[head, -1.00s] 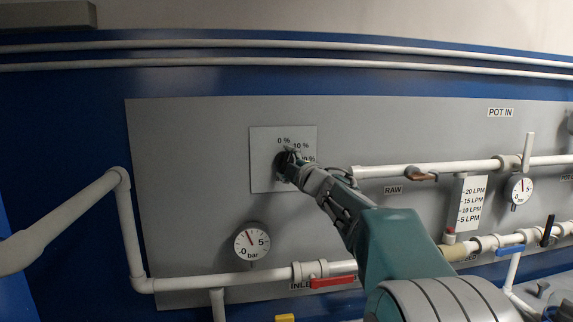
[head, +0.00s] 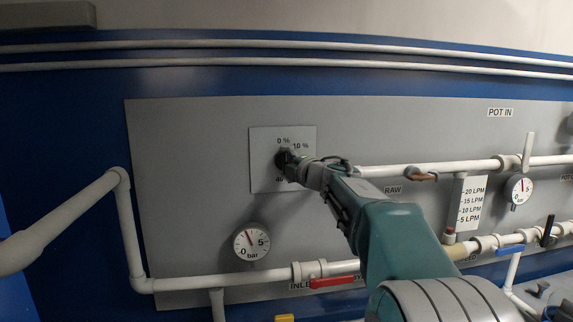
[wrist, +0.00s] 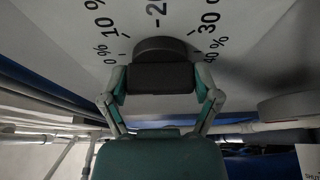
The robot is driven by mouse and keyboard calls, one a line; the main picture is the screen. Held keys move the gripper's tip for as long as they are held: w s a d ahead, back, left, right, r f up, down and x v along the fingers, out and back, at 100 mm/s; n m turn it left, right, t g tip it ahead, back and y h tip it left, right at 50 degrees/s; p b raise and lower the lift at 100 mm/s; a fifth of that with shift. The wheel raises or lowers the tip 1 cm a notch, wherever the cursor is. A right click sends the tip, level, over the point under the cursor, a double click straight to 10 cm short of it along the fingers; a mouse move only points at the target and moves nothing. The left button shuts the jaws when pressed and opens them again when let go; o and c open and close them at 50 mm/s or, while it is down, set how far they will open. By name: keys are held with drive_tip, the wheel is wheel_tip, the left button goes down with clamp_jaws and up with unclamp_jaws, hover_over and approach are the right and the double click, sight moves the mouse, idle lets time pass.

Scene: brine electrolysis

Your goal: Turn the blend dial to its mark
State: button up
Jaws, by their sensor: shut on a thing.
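The blend dial (head: 281,157) is a dark round knob on a pale square plate (head: 262,180) on the grey panel. In the wrist view the dial (wrist: 160,46) shows as a dark disc with a thick black grip bar in front. A printed scale from 0 % to 40 % runs around it. My gripper (head: 289,160) is at the dial, with its fingers shut on it. In the wrist view my gripper (wrist: 160,80) has one finger on each side of the grip bar. I cannot make out a pointer on the dial. My gripper hides part of the scale in the head view.
A white pipe (head: 385,171) runs right of the plate, close to my arm. A pressure gauge (head: 251,243) and a red-handled valve (head: 332,282) sit below. A flow scale (head: 471,203) stands to the right. The panel left of the plate is bare.

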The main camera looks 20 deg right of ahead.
drive_tip(key=shift+a+f, duration=0.1)
drive_tip(key=shift+f, duration=0.25)
drive_tip(key=o, duration=1)
drive_tip(key=shift+w, duration=0.1)
drive_tip(key=shift+c, duration=0.2)
drive_tip(key=shift+a+r, duration=0.1)
drive_tip(key=shift+r, duration=0.1)
drive_tip(key=shift+s, duration=0.4)
drive_tip(key=s+d, duration=0.2)
drive_tip(key=s, duration=0.9)
